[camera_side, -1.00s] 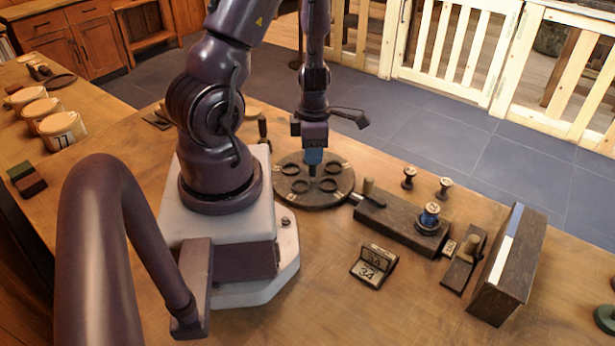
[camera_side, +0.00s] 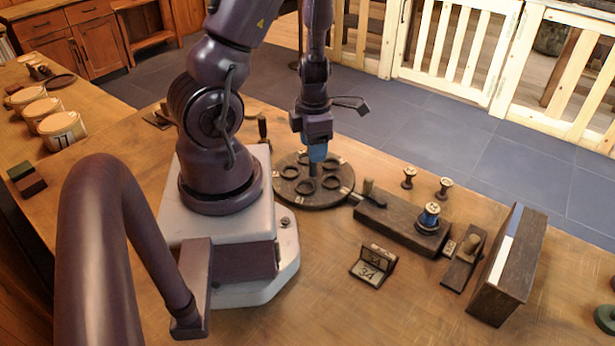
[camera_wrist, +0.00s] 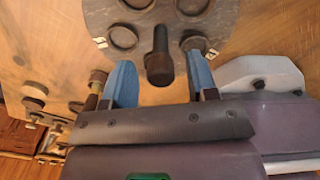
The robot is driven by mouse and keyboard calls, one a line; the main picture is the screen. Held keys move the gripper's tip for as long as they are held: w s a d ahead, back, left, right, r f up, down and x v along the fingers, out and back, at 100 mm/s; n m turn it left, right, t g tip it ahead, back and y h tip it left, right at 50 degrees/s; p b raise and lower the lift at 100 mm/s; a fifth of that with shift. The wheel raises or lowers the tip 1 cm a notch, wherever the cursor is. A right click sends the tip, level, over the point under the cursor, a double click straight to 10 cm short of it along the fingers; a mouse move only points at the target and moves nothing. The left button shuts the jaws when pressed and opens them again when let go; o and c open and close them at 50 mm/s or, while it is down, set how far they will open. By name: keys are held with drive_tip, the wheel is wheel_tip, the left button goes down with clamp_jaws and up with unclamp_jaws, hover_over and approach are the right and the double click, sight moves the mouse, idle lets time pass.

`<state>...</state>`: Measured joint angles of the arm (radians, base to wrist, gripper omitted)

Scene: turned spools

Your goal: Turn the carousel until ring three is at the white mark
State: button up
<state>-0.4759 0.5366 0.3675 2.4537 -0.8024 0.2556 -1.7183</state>
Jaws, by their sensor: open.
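The carousel (camera_side: 341,196) is a round dark disc on the table with several ring-shaped seats on its top and small pale tabs at its rim. It also fills the top of the wrist view (camera_wrist: 225,20). A dark upright peg (camera_wrist: 160,50) rises from it. My gripper (camera_side: 316,160) is over the disc, pointing down. In the wrist view its blue fingers (camera_wrist: 161,75) stand apart, one on each side of the peg, and are not closed on it. Ring numbers are too small to read. I cannot tell which pale spot is the white mark.

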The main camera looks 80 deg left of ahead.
drive_tip(key=shift+r, duration=2.7)
clamp_jaws()
drive_tip(key=shift+r, duration=2)
